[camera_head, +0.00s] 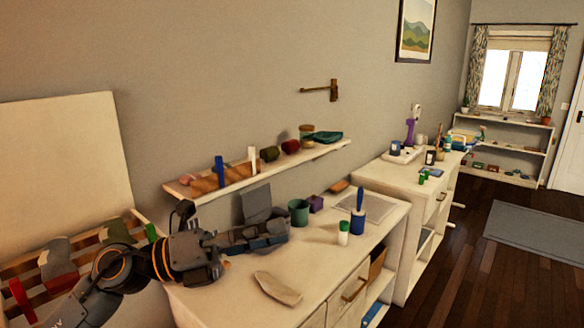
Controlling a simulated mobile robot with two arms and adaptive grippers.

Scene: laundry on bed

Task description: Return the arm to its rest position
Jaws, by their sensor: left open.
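My left arm comes in from the lower left, and my left gripper (280,232) is over the back left part of the white dresser top. Its fingers point right, toward the green cup (299,212), and are open; I see nothing held between them. A grey upright panel (257,203) stands just behind the fingers and is partly hidden by them. My right gripper is out of view.
A beige cloth-like piece (278,288) lies in front of my gripper on the dresser. A white bottle with a green cap (343,233) and a blue item (358,220) stand to the right. A wall shelf (262,174) with several items hangs above.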

